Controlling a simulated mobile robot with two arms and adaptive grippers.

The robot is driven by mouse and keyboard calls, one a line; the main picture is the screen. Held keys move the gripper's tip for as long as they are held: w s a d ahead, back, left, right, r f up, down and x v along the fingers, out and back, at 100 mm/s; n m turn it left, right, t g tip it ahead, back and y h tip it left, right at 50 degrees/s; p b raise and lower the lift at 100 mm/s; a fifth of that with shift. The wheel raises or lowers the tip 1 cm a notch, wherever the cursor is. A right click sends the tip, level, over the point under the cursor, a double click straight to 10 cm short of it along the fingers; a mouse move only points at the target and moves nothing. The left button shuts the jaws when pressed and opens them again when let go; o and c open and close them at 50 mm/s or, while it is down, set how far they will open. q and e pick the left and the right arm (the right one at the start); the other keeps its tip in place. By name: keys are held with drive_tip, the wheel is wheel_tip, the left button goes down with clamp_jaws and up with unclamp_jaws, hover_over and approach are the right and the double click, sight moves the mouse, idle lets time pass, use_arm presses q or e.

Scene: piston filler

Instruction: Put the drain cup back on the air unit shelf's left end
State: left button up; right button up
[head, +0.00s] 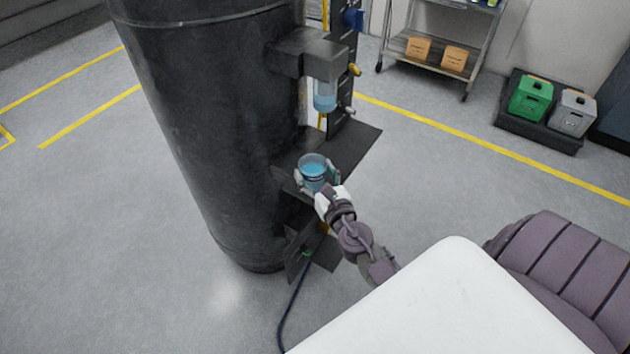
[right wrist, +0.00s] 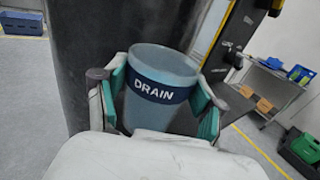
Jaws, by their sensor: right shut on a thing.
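In the right wrist view the band on the cup (right wrist: 160,88) reads DRAIN. My right gripper (head: 318,182) is shut on the cup, with green-padded fingers on both sides, and the cup looks upright. In the head view the cup is over the left part of the dark air unit shelf (head: 358,146). I cannot tell whether its base touches the shelf. The air unit's filter bowl (head: 325,97) hangs above and behind the cup. My left gripper is not in view.
A large black tank (head: 205,120) stands directly left of the shelf. A dark hose (head: 290,305) runs down to the floor below it. A cart with boxes (head: 437,52) and a dark platform with green and grey containers (head: 540,105) stand farther back right. The floor between is clear.

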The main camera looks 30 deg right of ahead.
drive_tip(key=shift+f, duration=0.55)
drive_tip(key=o, duration=1.2)
drive_tip(key=shift+c, duration=0.2)
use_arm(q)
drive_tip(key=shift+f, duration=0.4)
use_arm(e)
drive_tip(key=shift+r, duration=0.1)
